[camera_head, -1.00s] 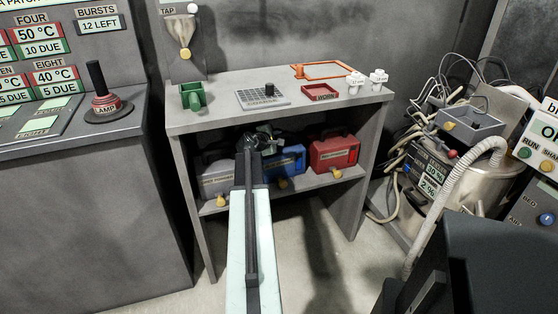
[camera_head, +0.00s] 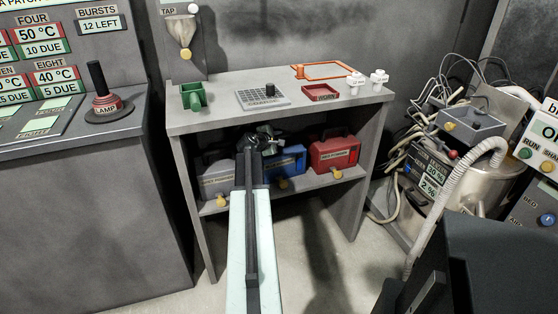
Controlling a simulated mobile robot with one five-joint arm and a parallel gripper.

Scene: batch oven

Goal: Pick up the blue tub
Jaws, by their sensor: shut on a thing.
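The blue tub (camera_head: 291,161) stands on the shelf under the bench, between a grey tub on its left and a red tub on its right. It has a yellow knob low on its front. My gripper (camera_head: 265,138) is under the bench top at the blue tub's upper left and is shut on it. My arm and gripper hide the tub's left part, and the exact grip point cannot be made out. The tub looks level and at shelf height; I cannot tell whether it touches the shelf.
The grey tub (camera_head: 217,181) and red tub (camera_head: 334,154) stand close on either side. The bench top (camera_head: 225,84) is low overhead and carries a green scoop-like piece (camera_head: 193,97), a keypad (camera_head: 262,97) and a red tray (camera_head: 322,92). Cables and a metal drum crowd the right.

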